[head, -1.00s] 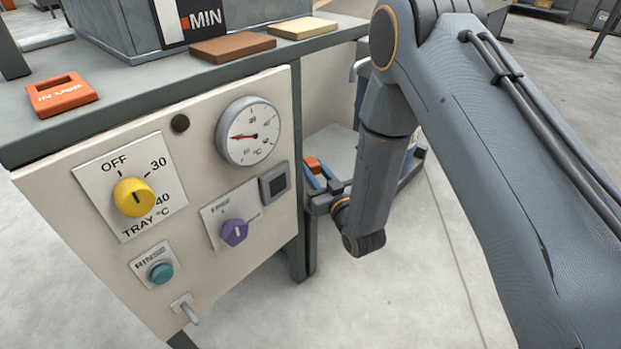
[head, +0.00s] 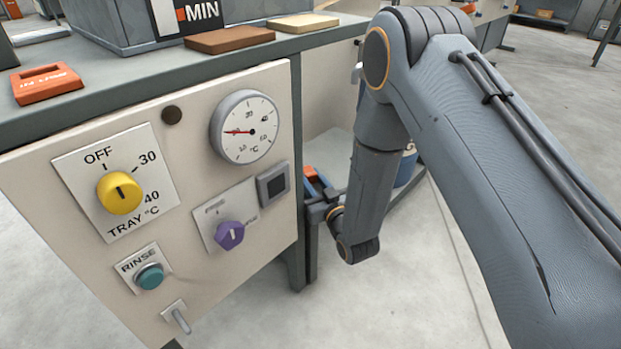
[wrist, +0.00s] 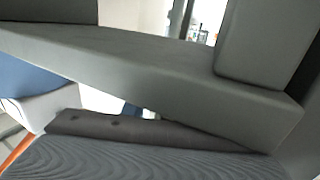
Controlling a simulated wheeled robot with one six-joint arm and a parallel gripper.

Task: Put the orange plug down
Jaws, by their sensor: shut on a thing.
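A small orange block (head: 309,172), which looks like the orange plug, shows beyond the right edge of the control panel in the head view. My gripper (head: 314,183) has blue fingers and is shut on it. The gripper is low, close beside the bench leg, and partly hidden by the panel edge and my own wrist. I cannot tell whether the plug touches anything below. The wrist view shows mostly grey close surfaces; the plug cannot be made out clearly there.
The cream control panel (head: 75,260) with knobs and a gauge (head: 244,126) stands left of my arm. An orange IN USE tag (head: 46,84), a brown block (head: 229,39) and a tan block (head: 299,23) lie on the bench top. Open floor (head: 420,280) lies to the right.

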